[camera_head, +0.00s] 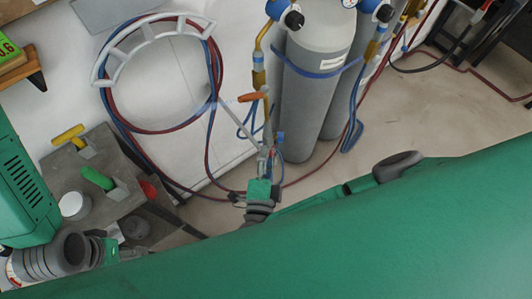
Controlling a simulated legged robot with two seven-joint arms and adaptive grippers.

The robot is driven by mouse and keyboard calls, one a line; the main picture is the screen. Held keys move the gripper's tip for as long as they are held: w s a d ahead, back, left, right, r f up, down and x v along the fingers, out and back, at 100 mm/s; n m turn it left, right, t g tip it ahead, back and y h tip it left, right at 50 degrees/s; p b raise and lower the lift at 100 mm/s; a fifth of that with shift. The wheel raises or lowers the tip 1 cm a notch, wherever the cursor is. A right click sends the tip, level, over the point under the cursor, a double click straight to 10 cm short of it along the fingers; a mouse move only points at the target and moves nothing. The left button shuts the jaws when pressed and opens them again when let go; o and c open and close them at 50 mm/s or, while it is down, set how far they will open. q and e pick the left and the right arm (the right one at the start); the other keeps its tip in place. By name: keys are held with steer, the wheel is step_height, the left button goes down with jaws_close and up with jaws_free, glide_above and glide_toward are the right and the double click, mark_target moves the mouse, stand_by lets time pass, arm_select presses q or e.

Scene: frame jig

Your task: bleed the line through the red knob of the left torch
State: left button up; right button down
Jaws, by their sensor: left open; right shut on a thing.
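A torch (267,112) with a brass tube and an orange part (253,97) near its top stands up from my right gripper (265,160), which is shut on it in front of the grey cylinders. A small blue part (280,137) shows beside the torch. I cannot make out a red knob on it at this size. My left gripper (120,246) is at the lower left, near the bench, apart from the torch. It is open, with its fingers hard to tell from the dark things around it.
Two grey cylinders (318,95) stand behind the torch. Red and blue hoses (212,70) hang on a white rack (150,35). The grey bench (118,150) bears a yellow-handled tool (68,134), a green-handled tool (97,178), a white cup (74,206) and a red object (148,190). Bare floor (430,110) lies right.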

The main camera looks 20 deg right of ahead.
steer(key=shift+s+f, duration=0.1)
steer(key=shift+f, duration=0.05)
steer(key=c, duration=1.3)
jaws_free()
steer(key=v, duration=0.7)
steer(key=shift+s+a, duration=0.15)
